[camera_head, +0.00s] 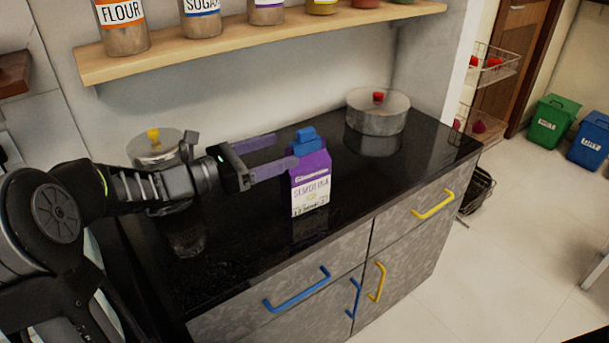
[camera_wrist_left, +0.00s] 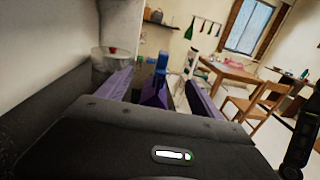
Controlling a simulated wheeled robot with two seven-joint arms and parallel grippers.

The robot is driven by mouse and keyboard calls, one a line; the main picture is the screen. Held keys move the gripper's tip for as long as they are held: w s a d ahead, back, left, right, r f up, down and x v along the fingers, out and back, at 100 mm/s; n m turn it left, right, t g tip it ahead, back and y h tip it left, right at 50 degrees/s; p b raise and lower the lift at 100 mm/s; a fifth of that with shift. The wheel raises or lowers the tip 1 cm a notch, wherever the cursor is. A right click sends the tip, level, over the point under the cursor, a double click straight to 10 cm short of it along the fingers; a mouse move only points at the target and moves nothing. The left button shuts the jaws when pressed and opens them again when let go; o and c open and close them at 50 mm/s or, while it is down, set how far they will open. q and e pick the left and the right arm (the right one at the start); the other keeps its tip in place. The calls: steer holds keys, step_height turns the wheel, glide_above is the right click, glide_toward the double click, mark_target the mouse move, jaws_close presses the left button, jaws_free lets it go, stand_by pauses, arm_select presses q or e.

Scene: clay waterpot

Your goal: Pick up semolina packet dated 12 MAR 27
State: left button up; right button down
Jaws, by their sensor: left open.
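A purple and white semolina packet (camera_head: 311,184) with a blue clip on top stands upright on the black counter (camera_head: 240,235). Its date is too small to read for sure. My left gripper (camera_head: 282,152) is open, with its purple fingers pointing right at the height of the packet's top. The near finger overlaps the packet's upper left edge in the head view; whether it touches cannot be told. In the left wrist view the packet's purple top and blue clip (camera_wrist_left: 160,64) show between the two fingers. My right gripper is not in view.
A lidded pot (camera_head: 377,112) stands at the counter's back right. Another lidded pot (camera_head: 157,150) stands behind my left wrist. A wooden shelf (camera_head: 240,36) with jars hangs above. The counter right of the packet is clear.

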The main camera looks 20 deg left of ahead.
mark_target(284, 180)
arm_select(q)
step_height(284, 180, down, 8)
steer(key=shift+f+b, duration=0.15)
steer(key=shift+b, duration=0.45)
steer(key=shift+x, duration=1.05)
steer(key=shift+w+d, duration=0.15)
steer(key=shift+x, duration=2.5)
steer(key=shift+c, duration=0.4)
jaws_close()
